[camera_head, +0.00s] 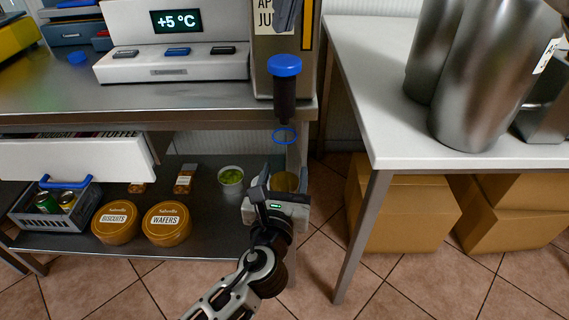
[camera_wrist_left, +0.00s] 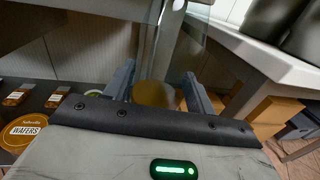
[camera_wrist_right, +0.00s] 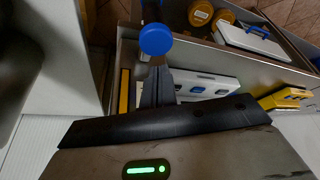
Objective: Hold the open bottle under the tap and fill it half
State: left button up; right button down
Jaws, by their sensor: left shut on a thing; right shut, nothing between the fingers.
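The dispenser (camera_head: 263,50) has a dark tap with a blue knob (camera_head: 285,66). The clear open bottle (camera_head: 285,135) shows its blue neck ring directly below the tap. Amber liquid (camera_head: 285,181) shows low in the bottle; its exact level is hard to read. My left gripper (camera_head: 275,205) is shut on the bottle, which stands between its fingers in the left wrist view (camera_wrist_left: 160,85). My right gripper (camera_head: 287,15) is shut and empty above the knob. In the right wrist view the blue knob (camera_wrist_right: 155,40) lies just beyond its fingertips. No stream is clearly visible.
A white table (camera_head: 375,60) with steel vessels (camera_head: 490,80) stands right, above cardboard boxes (camera_head: 405,215).

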pick_arm(q)
jog(key=shift+r, duration=0.1)
pick_arm(e)
notch_tip(320, 180, up, 5)
dwell(0.7)
jog(key=shift+f, duration=0.1)
pick_arm(q)
jog(key=shift+f+b, duration=0.55)
jog(key=shift+f, duration=0.25)
pick_arm(e)
jog(key=shift+f, duration=0.45)
pick_arm(q)
jog(key=shift+s, duration=0.15)
